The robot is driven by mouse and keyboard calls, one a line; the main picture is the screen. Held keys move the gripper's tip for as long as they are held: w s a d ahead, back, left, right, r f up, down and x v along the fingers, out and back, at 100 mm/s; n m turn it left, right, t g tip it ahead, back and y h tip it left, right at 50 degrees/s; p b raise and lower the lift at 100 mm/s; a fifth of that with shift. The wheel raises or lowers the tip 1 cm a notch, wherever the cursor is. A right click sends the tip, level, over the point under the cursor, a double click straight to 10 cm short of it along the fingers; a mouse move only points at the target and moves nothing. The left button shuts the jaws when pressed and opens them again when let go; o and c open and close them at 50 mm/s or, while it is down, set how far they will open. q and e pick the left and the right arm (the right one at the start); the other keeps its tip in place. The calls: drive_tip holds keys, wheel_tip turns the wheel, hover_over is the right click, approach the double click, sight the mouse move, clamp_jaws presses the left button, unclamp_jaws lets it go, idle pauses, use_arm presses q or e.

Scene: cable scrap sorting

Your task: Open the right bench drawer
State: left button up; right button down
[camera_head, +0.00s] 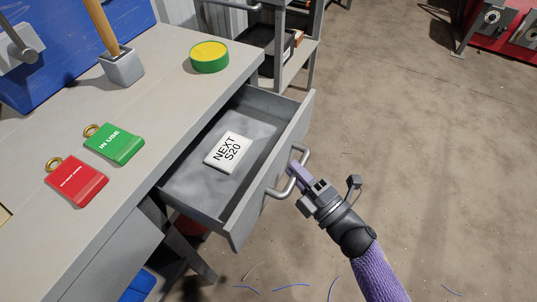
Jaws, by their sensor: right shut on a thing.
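The right bench drawer (246,225) is pulled well out from under the grey bench top. A white block (217,166) marked "NEXT S20" lies inside on the drawer floor. The drawer's bar handle (272,193) is on its front face. My right gripper (297,171) is shut on that handle from the front, with its fingers around the bar. My left gripper is not in view.
A shelf rack (314,55) stands behind.

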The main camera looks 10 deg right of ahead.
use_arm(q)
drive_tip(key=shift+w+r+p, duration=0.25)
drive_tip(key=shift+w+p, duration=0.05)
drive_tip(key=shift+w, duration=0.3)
use_arm(e)
drive_tip(key=s+d, duration=0.3)
drive_tip(key=d, duration=0.2)
drive_tip(key=shift+s, duration=0.3)
drive_tip(key=c, duration=0.6)
unclamp_jaws()
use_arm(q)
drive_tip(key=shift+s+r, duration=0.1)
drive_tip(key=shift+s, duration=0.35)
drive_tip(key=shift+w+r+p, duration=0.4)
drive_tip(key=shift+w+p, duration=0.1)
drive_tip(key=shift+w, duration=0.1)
use_arm(e)
drive_tip(key=v, duration=0.9)
drive_tip(key=shift+s+d+f, duration=0.15)
drive_tip(key=shift+s, duration=0.2)
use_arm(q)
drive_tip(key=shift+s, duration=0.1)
